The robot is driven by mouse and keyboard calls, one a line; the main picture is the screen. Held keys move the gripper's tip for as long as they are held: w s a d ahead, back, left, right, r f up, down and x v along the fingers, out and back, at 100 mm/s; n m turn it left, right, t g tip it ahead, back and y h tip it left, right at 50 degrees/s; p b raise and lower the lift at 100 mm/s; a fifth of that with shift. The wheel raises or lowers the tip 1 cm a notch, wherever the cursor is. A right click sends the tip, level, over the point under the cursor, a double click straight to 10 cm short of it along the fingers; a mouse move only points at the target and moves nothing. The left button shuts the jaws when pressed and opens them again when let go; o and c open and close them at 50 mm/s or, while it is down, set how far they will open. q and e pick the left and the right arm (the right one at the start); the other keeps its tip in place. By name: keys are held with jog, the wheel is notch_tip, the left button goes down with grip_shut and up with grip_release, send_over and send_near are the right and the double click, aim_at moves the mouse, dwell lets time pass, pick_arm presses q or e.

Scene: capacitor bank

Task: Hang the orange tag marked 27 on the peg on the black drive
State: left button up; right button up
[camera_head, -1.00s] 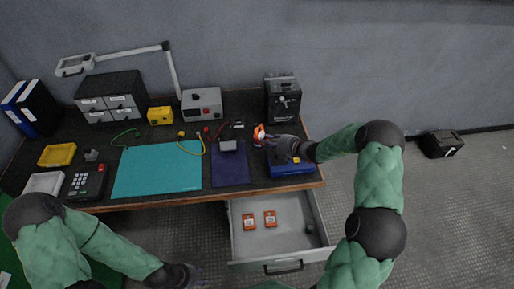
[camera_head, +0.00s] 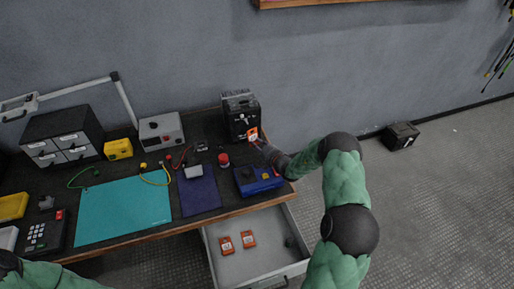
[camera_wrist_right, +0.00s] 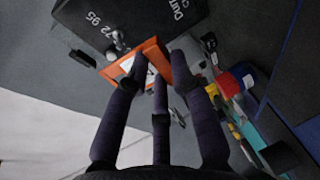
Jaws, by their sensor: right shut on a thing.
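The black drive (camera_head: 241,118) stands at the back right of the bench. The orange tag (camera_head: 252,134) is at the drive's front, lower right, held by my right gripper (camera_head: 257,142). In the right wrist view the dark fingers (camera_wrist_right: 158,72) are closed on the orange tag (camera_wrist_right: 150,55), which has a white label; its number cannot be read. The drive (camera_wrist_right: 125,22) is just beyond it, with metal fittings (camera_wrist_right: 118,40) beside the tag. I cannot tell which fitting is the peg or whether the tag touches it. My left gripper is out of view; only its arm shows.
A blue case (camera_head: 258,181) lies in front of the drive, a red-topped part (camera_head: 224,160) to its left. The open drawer (camera_head: 262,262) below holds two more orange tags (camera_head: 227,245).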

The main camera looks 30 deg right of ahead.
jog(key=w+d+f+b, duration=0.1)
jog(key=w+b, duration=0.3)
jog(key=w, duration=0.3)
jog(key=shift+w+d, duration=0.3)
jog(key=shift+d, duration=0.1)
dwell(0.6)
dwell(0.6)
jog(key=o, duration=0.9)
jog(key=v, duration=1.2)
